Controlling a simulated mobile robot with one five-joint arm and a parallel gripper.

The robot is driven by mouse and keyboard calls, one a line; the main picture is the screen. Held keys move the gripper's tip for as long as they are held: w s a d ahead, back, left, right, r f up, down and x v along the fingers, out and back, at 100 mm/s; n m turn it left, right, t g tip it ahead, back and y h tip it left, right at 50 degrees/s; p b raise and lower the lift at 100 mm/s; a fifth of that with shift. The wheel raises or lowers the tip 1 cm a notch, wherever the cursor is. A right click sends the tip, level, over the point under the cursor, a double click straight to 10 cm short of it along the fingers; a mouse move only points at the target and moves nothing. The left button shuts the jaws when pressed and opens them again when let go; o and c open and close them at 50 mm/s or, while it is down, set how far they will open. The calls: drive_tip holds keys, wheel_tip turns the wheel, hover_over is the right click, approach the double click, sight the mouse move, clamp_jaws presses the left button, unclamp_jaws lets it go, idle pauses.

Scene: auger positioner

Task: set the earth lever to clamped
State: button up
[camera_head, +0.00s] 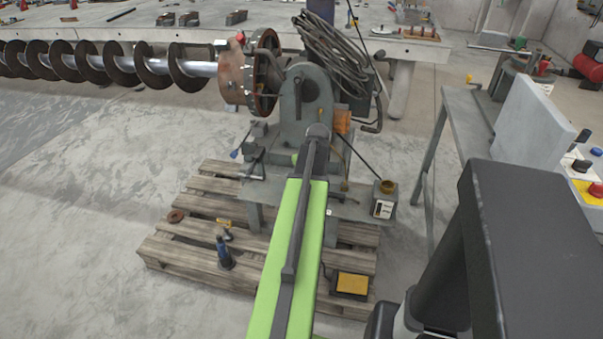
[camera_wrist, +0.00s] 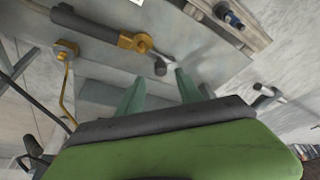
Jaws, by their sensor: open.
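In the wrist view, a short lever with a yellow-orange hub (camera_wrist: 136,42) and a dark rounded knob (camera_wrist: 160,68) lies over a pale metal plate. It looks like the earth lever, but no label is readable. My gripper (camera_wrist: 159,82) shows as two green fingers, spread apart and empty. The knob appears between and just beyond the fingertips; I cannot tell whether they touch it. In the head view, my green arm reaches toward the grey positioner (camera_head: 305,95). My arm hides the gripper there, and I cannot make out the lever.
The positioner stands on a wooden pallet (camera_head: 190,235) and carries the auger (camera_head: 130,62). A brass rod fitting (camera_wrist: 66,52) is left of the lever, with a dark cable nearby. Open floor lies left.

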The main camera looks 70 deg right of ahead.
drive_tip(key=p+v, duration=1)
drive_tip(key=v, duration=0.2)
drive_tip(key=shift+r, duration=0.35)
